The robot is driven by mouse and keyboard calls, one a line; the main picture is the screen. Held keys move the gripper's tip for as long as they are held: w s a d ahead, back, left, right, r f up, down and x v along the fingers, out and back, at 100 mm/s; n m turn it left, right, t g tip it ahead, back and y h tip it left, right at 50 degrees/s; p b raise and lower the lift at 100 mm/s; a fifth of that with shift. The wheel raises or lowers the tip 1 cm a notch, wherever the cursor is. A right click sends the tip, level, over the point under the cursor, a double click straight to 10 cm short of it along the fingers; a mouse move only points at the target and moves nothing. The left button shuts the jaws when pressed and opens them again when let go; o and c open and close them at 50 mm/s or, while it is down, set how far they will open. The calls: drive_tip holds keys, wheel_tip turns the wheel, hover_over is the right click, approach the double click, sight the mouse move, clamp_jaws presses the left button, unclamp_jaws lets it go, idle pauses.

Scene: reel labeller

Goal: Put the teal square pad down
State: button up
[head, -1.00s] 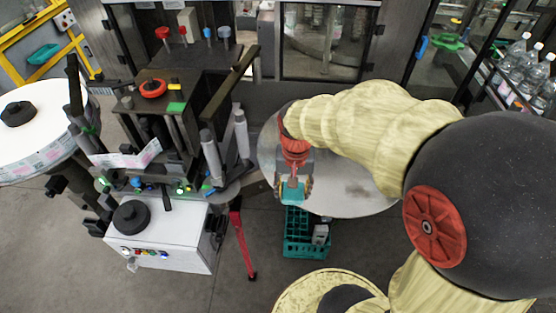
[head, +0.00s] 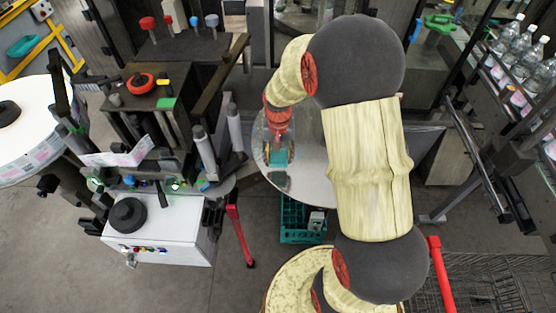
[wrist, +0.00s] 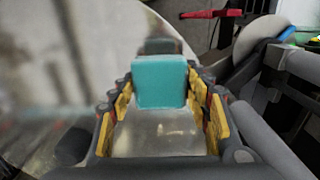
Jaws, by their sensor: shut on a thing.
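The teal square pad (head: 279,158) is held in my gripper (head: 279,152) over the shiny round metal table (head: 304,187), near its left side. In the wrist view the pad (wrist: 160,84) stands between the yellow-padded fingers (wrist: 163,100), which are shut on it. A dark patch like the pad's reflection shows on the metal just beyond it. I cannot tell whether the pad's lower edge touches the metal. My arm hides the right part of the table in the head view.
The labelling machine (head: 160,105) stands close on the left, with grey rollers (head: 236,128) near the round table. A teal crate (head: 293,222) with a pale box is on the floor below. Bottles (head: 513,45) line a conveyor at right. The metal around the pad looks bare.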

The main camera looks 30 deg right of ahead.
sight(279, 165)
drive_tip(key=shift+w+d+f, duration=0.15)
drive_tip(key=shift+w+f, duration=0.15)
drive_tip(key=shift+f, duration=0.2)
drive_tip(key=shift+w+d+f, duration=0.15)
drive_tip(key=shift+w+f, duration=0.15)
drive_tip(key=shift+f, duration=0.2)
wheel_tip(279, 165, down, 3)
drive_tip(key=shift+w+r+p, duration=0.1)
drive_tip(key=shift+p, duration=0.5)
drive_tip(key=shift+s+f+b, duration=0.3)
drive_tip(key=shift+f+b, duration=0.2)
drive_tip(key=shift+f, duration=0.1)
drive_tip(key=o, duration=0.7)
drive_tip(key=shift+s+a, duration=0.1)
drive_tip(key=shift+c, duration=0.2)
drive_tip(key=o, duration=0.4)
drive_tip(key=shift+f, duration=0.25)
drive_tip(key=shift+c, duration=0.2)
drive_tip(key=shift+o, duration=0.4)
drive_tip(key=shift+r, duration=0.1)
drive_tip(key=shift+w+r, duration=0.1)
drive_tip(key=shift+w, duration=0.1)
